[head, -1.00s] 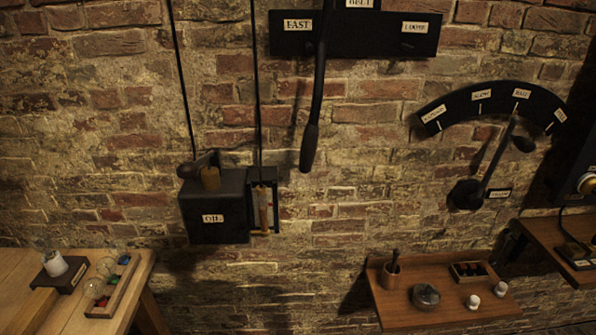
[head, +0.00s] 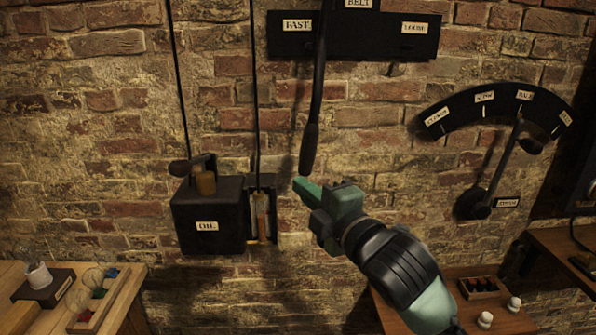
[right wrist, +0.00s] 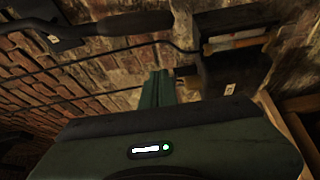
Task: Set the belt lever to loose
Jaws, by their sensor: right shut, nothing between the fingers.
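The belt lever (head: 314,105) is a long black rod with a thicker grip at its lower end. It hangs from the black belt plate (head: 352,42), nearly upright, between the label FAST (head: 297,26) and the label LOOSE (head: 414,28). My right gripper (head: 303,187) is shut and empty, just below the lever's grip in the head view; I cannot tell whether they touch. In the right wrist view, the shut green fingers (right wrist: 157,88) point at the brick wall, and the lever's dark grip (right wrist: 135,24) lies beyond them. My left gripper is not in view.
A black oil box (head: 208,222) hangs on the wall left of my right gripper. A dial lever (head: 505,160) with a labelled arc (head: 498,100) is at right. A wooden shelf (head: 508,322) is below, and a wooden table (head: 135,290) is at lower left.

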